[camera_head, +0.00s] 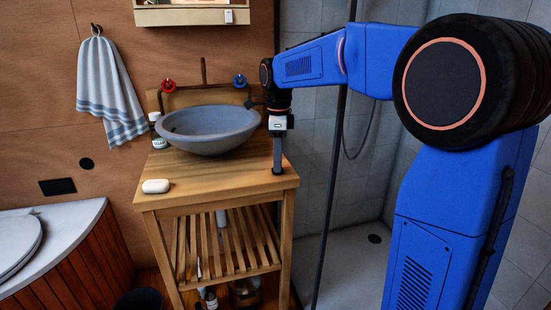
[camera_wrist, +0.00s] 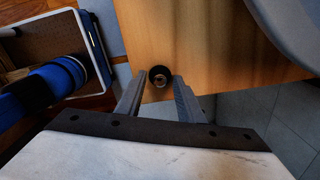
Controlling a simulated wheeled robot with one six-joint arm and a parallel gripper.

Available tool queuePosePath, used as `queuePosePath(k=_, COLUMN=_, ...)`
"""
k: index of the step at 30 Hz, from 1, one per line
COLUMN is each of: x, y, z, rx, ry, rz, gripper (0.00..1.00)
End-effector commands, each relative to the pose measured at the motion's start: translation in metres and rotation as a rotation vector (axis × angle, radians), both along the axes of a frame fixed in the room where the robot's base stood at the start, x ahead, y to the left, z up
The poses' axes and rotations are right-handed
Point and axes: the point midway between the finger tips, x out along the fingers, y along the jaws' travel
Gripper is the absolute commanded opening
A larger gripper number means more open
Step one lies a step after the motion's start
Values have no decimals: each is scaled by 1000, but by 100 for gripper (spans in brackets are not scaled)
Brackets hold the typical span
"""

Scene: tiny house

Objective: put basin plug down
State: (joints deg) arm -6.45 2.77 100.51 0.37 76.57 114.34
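The basin plug (camera_wrist: 158,76), a small dark round piece with a lighter centre, shows on the wooden countertop (camera_wrist: 205,50) near its edge. My gripper (camera_wrist: 157,84) has its two fingers apart, with the plug between or just beyond the tips and a gap visible on each side. In the head view my gripper (camera_head: 278,170) points straight down at the right end of the countertop (camera_head: 215,180), right of the basin. The plug cannot be made out there. The grey basin (camera_head: 208,129) stands on the countertop; its edge also shows in the wrist view (camera_wrist: 295,25).
A white soap bar (camera_head: 155,186) lies at the countertop's front left, and a small bottle (camera_head: 157,130) stands behind it. Red (camera_head: 168,86) and blue (camera_head: 240,81) tap handles are at the wall. The front middle of the countertop is clear. A shower (camera_head: 350,220) lies to the right.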

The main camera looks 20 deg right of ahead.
Motion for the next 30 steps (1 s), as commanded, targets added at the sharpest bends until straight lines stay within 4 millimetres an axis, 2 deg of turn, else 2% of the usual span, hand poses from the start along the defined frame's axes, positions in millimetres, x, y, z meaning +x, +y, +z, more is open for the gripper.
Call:
queuePosePath(k=8, x=0, y=0, z=7, rx=0, ry=-2, rz=0, gripper=34)
queuePosePath(k=11, x=1, y=0, z=19, rx=0, ry=-3, rz=0, gripper=34)
queuePosePath(k=24, x=0, y=0, z=100, rx=0, ry=-2, rz=0, gripper=34)
queuePosePath(k=30, x=0, y=0, z=120, rx=0, ry=-1, rz=0, gripper=34)
